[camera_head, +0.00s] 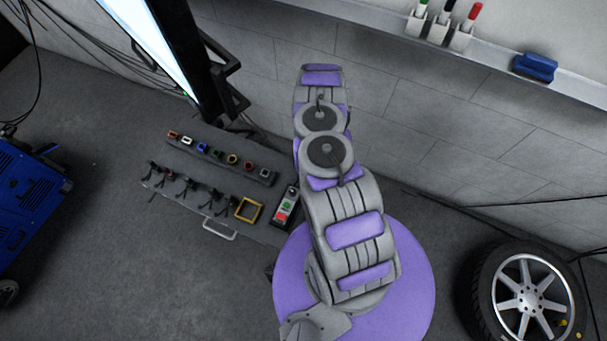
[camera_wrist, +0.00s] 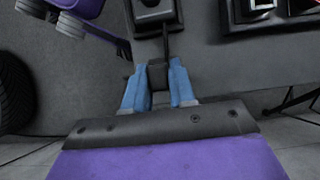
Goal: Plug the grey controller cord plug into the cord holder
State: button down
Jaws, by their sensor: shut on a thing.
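In the wrist view, my gripper (camera_wrist: 158,72) has its two blue fingers closed on a small dark grey plug (camera_wrist: 158,76). A thin dark cord (camera_wrist: 166,42) runs from the plug to a grey controller box (camera_wrist: 152,12) at the top edge. In the head view, the controller (camera_head: 285,208) has a green and a red button and lies at the right end of a dark board. My arm hides the gripper and plug there. I cannot tell for sure which part is the cord holder.
The dark board (camera_head: 178,205) carries a row of coloured sockets (camera_head: 218,155) and several black cords. A yellow frame (camera_head: 248,210) lies near the controller. Floor between the machine and board is clear.

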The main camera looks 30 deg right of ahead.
jog(key=shift+f+b, duration=0.3)
jog(key=shift+f, duration=0.3)
jog(key=shift+f+b, duration=0.3)
jog(key=shift+f, duration=0.25)
jog(key=c, duration=0.8)
grip_release()
jog(key=shift+c, duration=0.2)
jog(key=p+v, duration=0.3)
jog(key=v, duration=1.4)
jog(key=shift+d+r, duration=0.15)
